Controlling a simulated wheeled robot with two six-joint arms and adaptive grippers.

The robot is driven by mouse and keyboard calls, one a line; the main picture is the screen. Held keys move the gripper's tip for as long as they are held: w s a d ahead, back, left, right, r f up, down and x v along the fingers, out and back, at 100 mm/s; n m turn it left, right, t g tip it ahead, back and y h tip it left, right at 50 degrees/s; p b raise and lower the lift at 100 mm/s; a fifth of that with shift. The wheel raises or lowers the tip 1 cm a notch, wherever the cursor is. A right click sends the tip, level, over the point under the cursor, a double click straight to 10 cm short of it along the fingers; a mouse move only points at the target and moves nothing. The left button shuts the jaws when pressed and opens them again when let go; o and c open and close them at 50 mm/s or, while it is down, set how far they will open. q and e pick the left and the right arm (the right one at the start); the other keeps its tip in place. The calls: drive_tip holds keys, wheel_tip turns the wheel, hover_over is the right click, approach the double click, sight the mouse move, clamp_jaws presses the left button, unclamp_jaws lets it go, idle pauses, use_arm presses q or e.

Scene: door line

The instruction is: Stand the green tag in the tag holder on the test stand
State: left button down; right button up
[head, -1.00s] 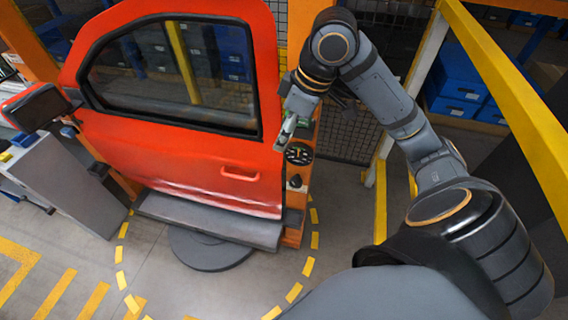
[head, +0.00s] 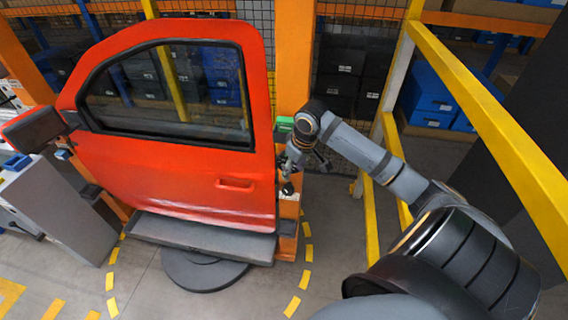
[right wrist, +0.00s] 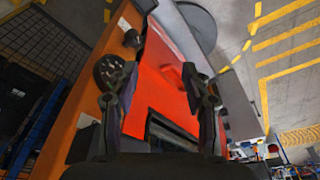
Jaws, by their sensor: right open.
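My right gripper (head: 288,184) points down beside the right edge of the red door, in front of the orange test stand (head: 287,213). In the right wrist view its two fingers (right wrist: 165,80) are apart, with nothing between them. A green piece (head: 285,124) shows on the stand just above and left of my right wrist. It may be the green tag, but it is too small to tell, and I cannot make out the tag holder. My left gripper is not in view.
The red door (head: 160,165) stands on a grey ledge over a round base. In the right wrist view a round gauge (right wrist: 108,72) and a black knob (right wrist: 131,38) sit on the orange stand. A yellow rail (head: 500,120) runs along the right.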

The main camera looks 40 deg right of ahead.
drive_tip(key=s+d+f+m+g, duration=0.1)
drive_tip(key=d+f+m, duration=0.1)
drive_tip(key=d, duration=0.9)
drive_tip(key=s+d+f+m, duration=0.1)
drive_tip(key=d+f, duration=0.2)
drive_tip(key=d, duration=0.7)
drive_tip(key=a+f, duration=0.5)
drive_tip(key=a, duration=0.3)
drive_tip(key=a+f+n, duration=0.1)
drive_tip(key=a+f, duration=0.4)
drive_tip(key=a, duration=0.4)
drive_tip(key=a+f+n+g+b, duration=0.1)
drive_tip(key=a+f, duration=0.4)
drive_tip(key=a, duration=0.4)
drive_tip(key=shift+w, duration=0.3)
